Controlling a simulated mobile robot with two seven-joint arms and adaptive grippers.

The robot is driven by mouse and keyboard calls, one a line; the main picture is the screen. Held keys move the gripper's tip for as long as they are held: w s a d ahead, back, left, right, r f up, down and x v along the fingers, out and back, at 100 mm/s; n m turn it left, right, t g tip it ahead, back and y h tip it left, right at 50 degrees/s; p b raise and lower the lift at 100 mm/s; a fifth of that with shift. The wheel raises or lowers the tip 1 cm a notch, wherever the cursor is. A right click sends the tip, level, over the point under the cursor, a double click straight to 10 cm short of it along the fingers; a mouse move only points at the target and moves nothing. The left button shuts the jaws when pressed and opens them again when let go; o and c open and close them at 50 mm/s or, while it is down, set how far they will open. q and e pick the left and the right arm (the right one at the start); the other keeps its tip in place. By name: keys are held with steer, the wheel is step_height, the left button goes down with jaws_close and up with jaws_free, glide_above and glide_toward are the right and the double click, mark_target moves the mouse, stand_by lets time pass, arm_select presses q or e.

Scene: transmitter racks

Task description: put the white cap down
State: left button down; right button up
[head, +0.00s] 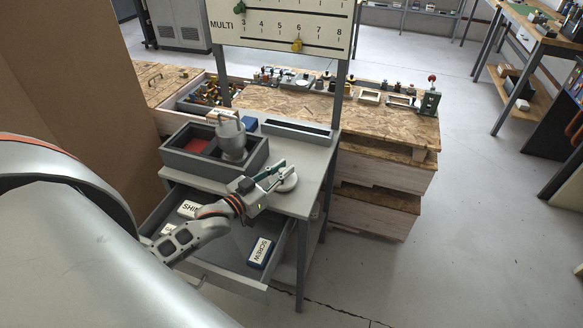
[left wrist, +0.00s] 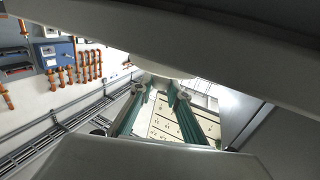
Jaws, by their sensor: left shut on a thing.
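The white cap (head: 287,181) is a small pale round disc in the head view, at the right front part of the grey table top (head: 315,157). My left gripper (head: 275,177) is shut on it from the left, with its green fingers at the cap's near side. I cannot tell whether the cap touches the table top or hangs just above it. In the left wrist view the green fingers (left wrist: 160,92) point away from the camera, and a pale edge, likely the cap, shows at their tips. My right gripper is not in view.
A dark divided box (head: 180,160) with a red compartment and a grey metal canister (head: 232,141) stand behind the gripper. The open drawer (head: 222,272) below holds a SCREW box (head: 261,252) and a SHIM box (head: 189,209). A sign panel (head: 280,27) rises behind the table.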

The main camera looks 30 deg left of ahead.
arm_select(q)
steer(key=w, duration=0.4)
steer(key=shift+d+f, duration=0.35)
steer(key=shift+f, duration=0.05)
steer(key=shift+s+f, duration=0.1)
steer(key=shift+f, duration=0.05)
steer(key=shift+f, duration=0.1)
steer(key=c, duration=1.9)
jaws_free()
